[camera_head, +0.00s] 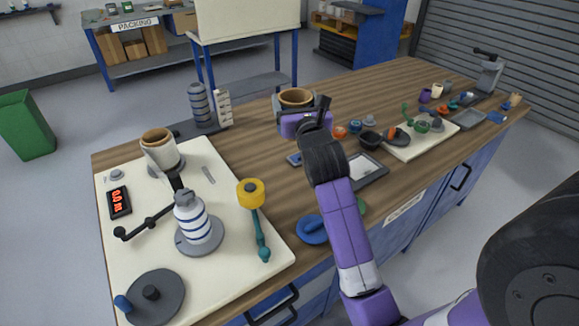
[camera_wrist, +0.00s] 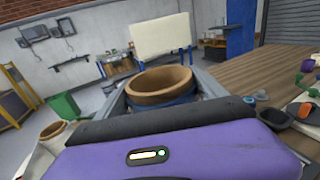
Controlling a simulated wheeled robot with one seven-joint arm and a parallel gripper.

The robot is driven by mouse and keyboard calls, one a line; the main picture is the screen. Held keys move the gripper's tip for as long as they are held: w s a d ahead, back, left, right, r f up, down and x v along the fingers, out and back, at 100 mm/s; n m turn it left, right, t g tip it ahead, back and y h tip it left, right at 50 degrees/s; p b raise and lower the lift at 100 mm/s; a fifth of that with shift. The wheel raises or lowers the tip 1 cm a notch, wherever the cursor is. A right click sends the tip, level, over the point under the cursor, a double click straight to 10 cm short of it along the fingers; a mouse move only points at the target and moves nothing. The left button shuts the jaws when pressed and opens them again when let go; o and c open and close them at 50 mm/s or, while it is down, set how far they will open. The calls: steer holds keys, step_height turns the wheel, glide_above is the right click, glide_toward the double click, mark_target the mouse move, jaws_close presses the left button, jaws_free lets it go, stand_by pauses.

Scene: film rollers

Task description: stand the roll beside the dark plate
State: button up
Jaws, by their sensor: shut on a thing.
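My gripper (camera_head: 297,104) is shut on a roll (camera_head: 296,95) with a brown core, held upright above the far part of the wooden bench. In the wrist view the roll (camera_wrist: 162,80) sits between the grey fingers, its open brown end up and a blue band showing below the rim. Its lower end is hidden. A flat dark plate (camera_head: 182,131) lies at the bench's back edge, left of my gripper, by a grey ringed stack (camera_head: 200,104). A round dark disc (camera_head: 153,296) lies on the front left of the pale board; I cannot tell which one the task names.
The pale board (camera_head: 125,250) holds a white roll with a brown core (camera_head: 157,147), a blue-striped spool (camera_head: 195,218) and a yellow-topped teal handle (camera_head: 253,205). A white pegged card (camera_head: 223,108) stands by the stack. Bare wood lies between it and my gripper.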

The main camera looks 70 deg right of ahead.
step_height(320, 180, down, 18)
steer(key=b, duration=0.5)
steer(key=shift+f, duration=0.25)
steer(key=shift+f, duration=0.2)
steer(key=o, duration=1.6)
steer(key=shift+c, duration=0.2)
steer(key=shift+r, duration=0.2)
steer(key=b+v, duration=0.1)
steer(key=v, duration=1.1)
steer(key=shift+a, duration=0.1)
